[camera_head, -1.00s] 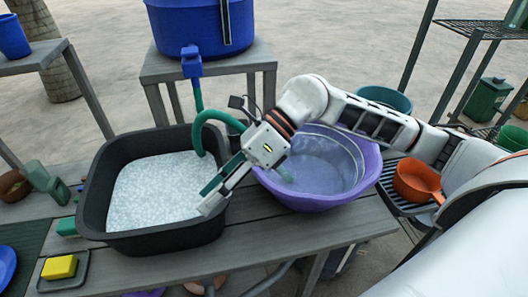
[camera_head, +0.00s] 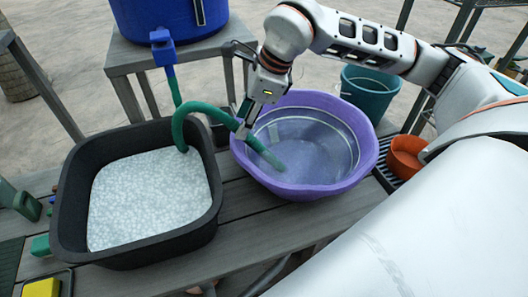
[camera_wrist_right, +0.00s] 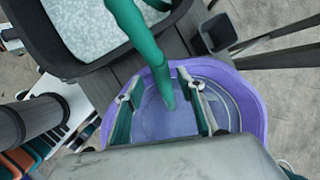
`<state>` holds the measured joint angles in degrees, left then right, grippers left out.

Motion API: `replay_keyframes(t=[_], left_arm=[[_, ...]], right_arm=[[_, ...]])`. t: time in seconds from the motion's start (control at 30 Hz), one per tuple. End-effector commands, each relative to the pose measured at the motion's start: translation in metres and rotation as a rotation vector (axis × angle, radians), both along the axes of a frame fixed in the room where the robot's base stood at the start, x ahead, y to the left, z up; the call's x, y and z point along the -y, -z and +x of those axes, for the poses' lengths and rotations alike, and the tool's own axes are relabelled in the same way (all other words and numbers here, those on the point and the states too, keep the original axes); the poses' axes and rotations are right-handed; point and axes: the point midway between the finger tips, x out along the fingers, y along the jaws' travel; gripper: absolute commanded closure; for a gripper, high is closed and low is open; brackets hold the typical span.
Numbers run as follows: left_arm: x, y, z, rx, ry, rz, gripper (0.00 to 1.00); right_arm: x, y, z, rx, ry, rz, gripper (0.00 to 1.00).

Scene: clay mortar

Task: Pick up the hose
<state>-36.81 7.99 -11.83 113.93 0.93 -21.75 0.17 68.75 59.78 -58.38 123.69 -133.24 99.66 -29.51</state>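The green hose (camera_head: 208,108) runs from the blue barrel's tap, arches over the black tub's right rim and ends over the purple basin. It also shows in the right wrist view (camera_wrist_right: 142,38), where its free end hangs over the basin. My right gripper (camera_head: 243,128) is at the hose near its free end, above the basin's left rim. In the right wrist view my right gripper (camera_wrist_right: 160,86) has its two fingers apart, one on each side of the hose, with gaps visible. Whether either finger touches it cannot be seen. My left gripper is not in view.
The black tub (camera_head: 65,215) with pale foamy contents stands left of the purple basin (camera_head: 320,190) on a slatted table (camera_head: 235,225). The blue barrel (camera_head: 165,15) is behind. A teal bucket (camera_head: 368,95) and an orange pot (camera_head: 403,160) are at right.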

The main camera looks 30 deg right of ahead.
Motion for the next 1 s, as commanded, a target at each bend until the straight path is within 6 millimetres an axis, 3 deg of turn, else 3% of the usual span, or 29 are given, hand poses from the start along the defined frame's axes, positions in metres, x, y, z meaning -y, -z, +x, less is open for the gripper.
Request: replay_keyframes(t=[0.2,0.47,0.6,1.0], left_arm=[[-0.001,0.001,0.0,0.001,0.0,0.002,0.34],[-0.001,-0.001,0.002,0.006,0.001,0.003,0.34],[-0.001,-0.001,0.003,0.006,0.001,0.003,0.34],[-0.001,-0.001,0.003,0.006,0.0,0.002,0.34]], right_arm=[[-0.007,0.03,0.011,-0.005,-0.001,0.002,0.61],[-0.008,0.032,0.013,-0.001,0.001,0.001,0.61],[-0.008,0.032,0.012,-0.002,0.0,0.001,0.98],[-0.008,0.03,0.013,0.0,-0.001,0.001,0.99]])
